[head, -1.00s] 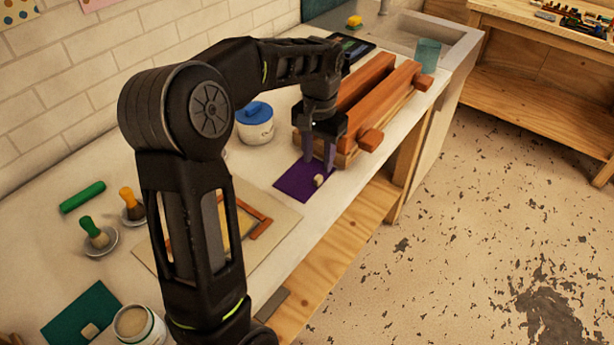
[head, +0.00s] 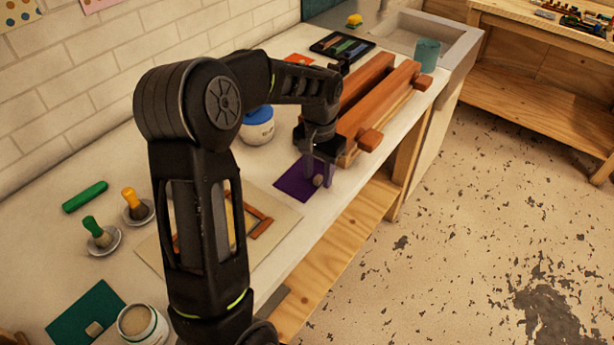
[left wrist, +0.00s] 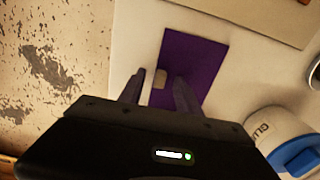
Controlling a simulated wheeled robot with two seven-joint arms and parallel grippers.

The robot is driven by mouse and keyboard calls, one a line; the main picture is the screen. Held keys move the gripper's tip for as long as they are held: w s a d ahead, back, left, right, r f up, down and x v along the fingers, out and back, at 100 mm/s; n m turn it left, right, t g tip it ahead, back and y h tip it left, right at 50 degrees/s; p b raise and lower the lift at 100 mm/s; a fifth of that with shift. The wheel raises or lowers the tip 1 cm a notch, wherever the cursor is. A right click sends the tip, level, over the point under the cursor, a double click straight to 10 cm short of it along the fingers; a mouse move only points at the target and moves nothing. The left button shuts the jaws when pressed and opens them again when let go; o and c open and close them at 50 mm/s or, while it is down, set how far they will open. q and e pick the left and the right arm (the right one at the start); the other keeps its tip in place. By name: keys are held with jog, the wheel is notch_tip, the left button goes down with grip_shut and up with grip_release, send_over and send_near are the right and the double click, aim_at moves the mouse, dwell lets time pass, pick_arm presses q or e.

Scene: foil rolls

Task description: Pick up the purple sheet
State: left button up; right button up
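The purple sheet (head: 294,184) lies flat on the white counter near its front edge, just in front of the wooden press. A small pale knob (head: 318,181) stands on the sheet. My left gripper (head: 319,182) points down over the sheet, its two fingers apart on either side of the knob. In the left wrist view the sheet (left wrist: 196,62) and the knob (left wrist: 160,77) show ahead of the open fingers (left wrist: 160,82). I cannot tell whether the fingers touch the knob. My right gripper is not in view.
The wooden press (head: 376,100) stands right behind my left gripper. A glue tub with a blue lid (head: 258,126) is to its left. A green sheet (head: 85,312) with a similar knob, a jar (head: 142,325) and two brushes lie at the left. The floor at the right is clear.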

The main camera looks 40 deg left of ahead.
pick_arm(q)
jog(key=shift+c, duration=0.6)
grip_shut()
